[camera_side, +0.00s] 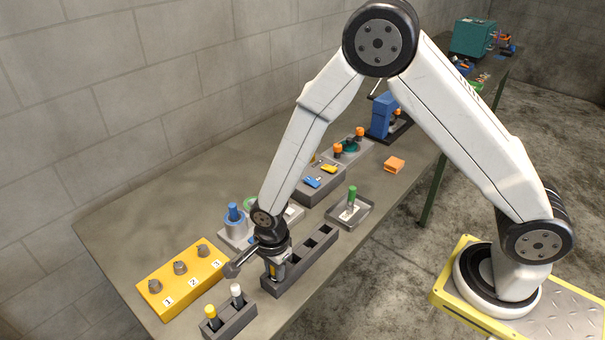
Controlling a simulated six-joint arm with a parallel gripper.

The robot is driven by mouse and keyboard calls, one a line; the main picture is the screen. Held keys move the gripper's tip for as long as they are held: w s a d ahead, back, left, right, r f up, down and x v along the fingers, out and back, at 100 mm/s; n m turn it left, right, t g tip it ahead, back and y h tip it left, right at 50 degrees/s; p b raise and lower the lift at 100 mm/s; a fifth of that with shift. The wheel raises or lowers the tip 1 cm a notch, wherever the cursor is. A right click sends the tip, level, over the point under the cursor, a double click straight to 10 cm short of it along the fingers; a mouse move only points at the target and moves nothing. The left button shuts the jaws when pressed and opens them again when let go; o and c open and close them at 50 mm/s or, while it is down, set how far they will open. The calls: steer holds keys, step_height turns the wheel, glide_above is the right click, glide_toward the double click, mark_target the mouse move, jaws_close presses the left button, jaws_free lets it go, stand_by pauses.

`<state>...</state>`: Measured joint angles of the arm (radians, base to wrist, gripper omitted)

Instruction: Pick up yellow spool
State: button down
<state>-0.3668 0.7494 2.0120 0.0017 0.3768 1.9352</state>
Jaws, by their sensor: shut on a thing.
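My gripper (274,271) points down over the near-left end of the long dark slotted rack (300,268). It is shut on the yellow spool, of which only a small yellow bit shows at the fingers. The rest of the spool is hidden by the gripper and the rack. I cannot tell whether the spool is still seated in its slot. The rack's other slots, farther to the right, look empty.
A smaller dark holder (231,322) with a yellow-topped and a white-topped piece stands close in front. A yellow numbered block (181,283) is to the left. A grey tray (365,217) with a green-topped part is to the right. An orange block (394,164) lies farther back.

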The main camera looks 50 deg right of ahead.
steer(key=shift+r, duration=0.2)
steer(key=shift+r, duration=0.85)
steer(key=s+d+r, duration=0.4)
steer(key=s+r, duration=0.7)
steer(key=s, duration=0.2)
steer(key=shift+s, duration=0.2)
steer(key=shift+w, duration=0.1)
stand_by(0.8)
